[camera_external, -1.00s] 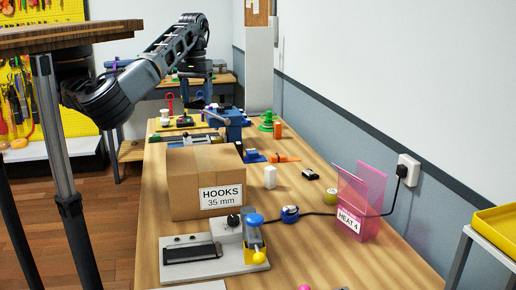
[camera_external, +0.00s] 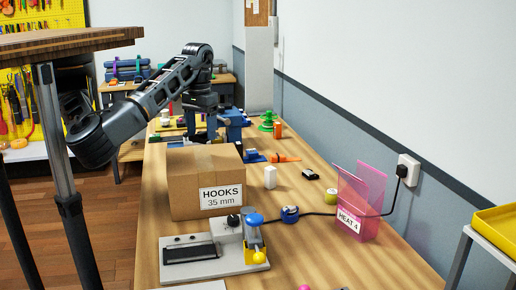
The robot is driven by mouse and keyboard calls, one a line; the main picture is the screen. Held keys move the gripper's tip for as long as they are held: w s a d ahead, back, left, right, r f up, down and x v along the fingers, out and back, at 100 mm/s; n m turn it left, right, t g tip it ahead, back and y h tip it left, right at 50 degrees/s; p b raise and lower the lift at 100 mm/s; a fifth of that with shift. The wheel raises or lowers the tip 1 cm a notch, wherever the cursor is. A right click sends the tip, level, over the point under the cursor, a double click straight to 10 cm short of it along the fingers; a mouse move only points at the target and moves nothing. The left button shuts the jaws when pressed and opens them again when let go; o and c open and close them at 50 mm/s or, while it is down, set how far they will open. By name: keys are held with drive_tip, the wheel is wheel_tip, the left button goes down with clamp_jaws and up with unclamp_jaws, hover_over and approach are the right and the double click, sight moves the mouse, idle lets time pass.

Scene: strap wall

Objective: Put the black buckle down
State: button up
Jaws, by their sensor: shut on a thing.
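My gripper (camera_external: 201,124) points down over the far part of the bench, behind the cardboard box and beside a blue fixture (camera_external: 233,122). It is small and dark in this view. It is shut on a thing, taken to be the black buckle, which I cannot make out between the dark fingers. I cannot tell whether the held thing touches anything below it.
The cardboard box (camera_external: 195,168) marked HOOKS 35 mm stands in front of my gripper. A grey press (camera_external: 215,256) is nearer.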

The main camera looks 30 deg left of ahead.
sight(203, 158)
drive_tip(key=shift+f+b, duration=0.35)
drive_tip(key=shift+f, duration=2.2)
drive_tip(key=shift+f, duration=0.1)
drive_tip(key=o, duration=1.1)
drive_tip(key=shift+c, duration=0.2)
wheel_tip(203, 158, up, 12)
drive_tip(key=shift+r+p, duration=0.1)
drive_tip(key=shift+p, duration=0.9)
